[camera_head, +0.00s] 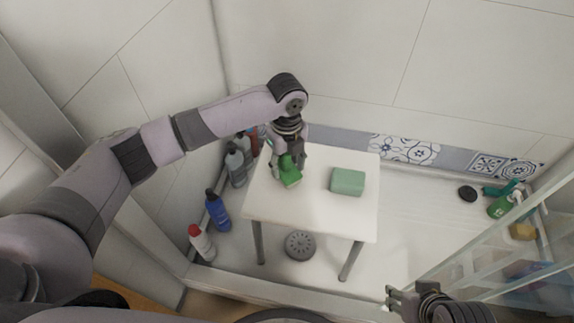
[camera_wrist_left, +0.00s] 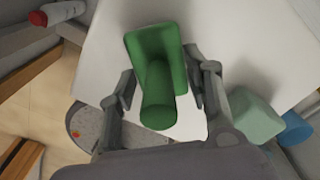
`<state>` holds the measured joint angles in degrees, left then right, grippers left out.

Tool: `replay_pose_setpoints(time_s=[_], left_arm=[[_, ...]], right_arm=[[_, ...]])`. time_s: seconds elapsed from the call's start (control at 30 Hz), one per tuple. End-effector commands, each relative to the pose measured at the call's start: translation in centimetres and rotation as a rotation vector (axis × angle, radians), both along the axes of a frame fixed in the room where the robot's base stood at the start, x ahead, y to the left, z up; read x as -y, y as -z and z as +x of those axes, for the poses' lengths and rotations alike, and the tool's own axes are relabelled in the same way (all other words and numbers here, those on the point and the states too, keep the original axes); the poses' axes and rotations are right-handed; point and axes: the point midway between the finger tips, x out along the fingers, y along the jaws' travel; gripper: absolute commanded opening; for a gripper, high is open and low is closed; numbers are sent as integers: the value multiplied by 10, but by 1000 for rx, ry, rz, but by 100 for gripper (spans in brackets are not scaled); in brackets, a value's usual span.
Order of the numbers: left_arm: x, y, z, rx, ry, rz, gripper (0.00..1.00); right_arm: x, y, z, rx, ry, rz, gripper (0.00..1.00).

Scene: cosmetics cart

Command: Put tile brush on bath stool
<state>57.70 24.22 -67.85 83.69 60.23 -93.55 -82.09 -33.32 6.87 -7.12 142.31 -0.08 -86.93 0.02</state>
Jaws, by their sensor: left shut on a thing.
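The tile brush is green, with a flat rectangular base and a round handle. It shows over the left part of the bath stool's top in the head view (camera_head: 290,172) and the left wrist view (camera_wrist_left: 158,85). My left gripper (camera_head: 287,158) points down and is shut on its handle. Whether the base touches the stool top is hard to tell. The bath stool (camera_head: 310,208) is white and square-topped with grey legs; its top also shows in the left wrist view (camera_wrist_left: 235,35). My right gripper (camera_head: 391,297) is at the bottom edge, apart from the stool, open and empty.
A light green block (camera_head: 347,182) lies on the stool's right half. Several bottles, including a blue one (camera_head: 217,210) and a white one with a red cap (camera_head: 201,243), stand left of the stool. A round grey drain (camera_head: 299,244) lies below. Glass panels (camera_head: 480,250) stand at right.

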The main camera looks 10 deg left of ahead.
Motion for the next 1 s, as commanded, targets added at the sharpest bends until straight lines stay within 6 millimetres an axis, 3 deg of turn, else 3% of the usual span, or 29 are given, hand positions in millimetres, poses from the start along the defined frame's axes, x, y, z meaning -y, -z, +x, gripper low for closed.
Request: replay_pose_setpoints(time_s=[0.37, 0.4, 0.67, 1.0], left_arm=[[0, 3, 0, 1, 0, -1, 23], [0, 3, 1, 2, 0, -1, 47], [0, 3, 1, 1, 0, -1, 65], [0, 2, 1, 2, 0, -1, 66]], right_arm=[[0, 0, -1, -11, 0, -2, 40], [1, 1, -1, -13, 0, -2, 40], [1, 1, -1, -12, 1, -3, 40], [1, 2, 0, -11, 0, -2, 40]])
